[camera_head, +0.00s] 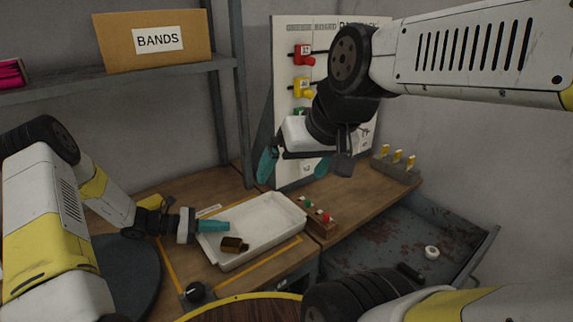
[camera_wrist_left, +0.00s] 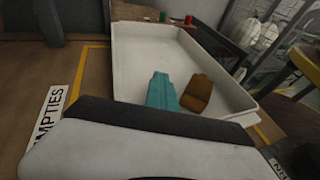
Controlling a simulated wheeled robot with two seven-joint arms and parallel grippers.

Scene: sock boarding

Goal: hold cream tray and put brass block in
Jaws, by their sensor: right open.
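The cream tray (camera_head: 285,218) sits on the wooden table; it fills the middle of the left wrist view (camera_wrist_left: 135,50). My left gripper (camera_head: 211,226) is at the tray's left wall, one teal finger reaching inside over the rim and the other hidden. It looks shut on that wall. The brass block (camera_head: 234,244) lies inside the tray near the left end, close to the teal finger; it also shows in the left wrist view (camera_wrist_left: 197,93). My right gripper (camera_head: 293,174) is open and empty, above and behind the tray, its teal fingers wide apart.
A small wooden holder (camera_head: 318,217) with red and green pegs stands right of the tray. A grey block (camera_head: 395,168) with yellow-topped pegs is farther back. A peg board (camera_head: 290,60) stands behind. An open grey drawer (camera_head: 400,245) holds a white ring (camera_head: 431,252).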

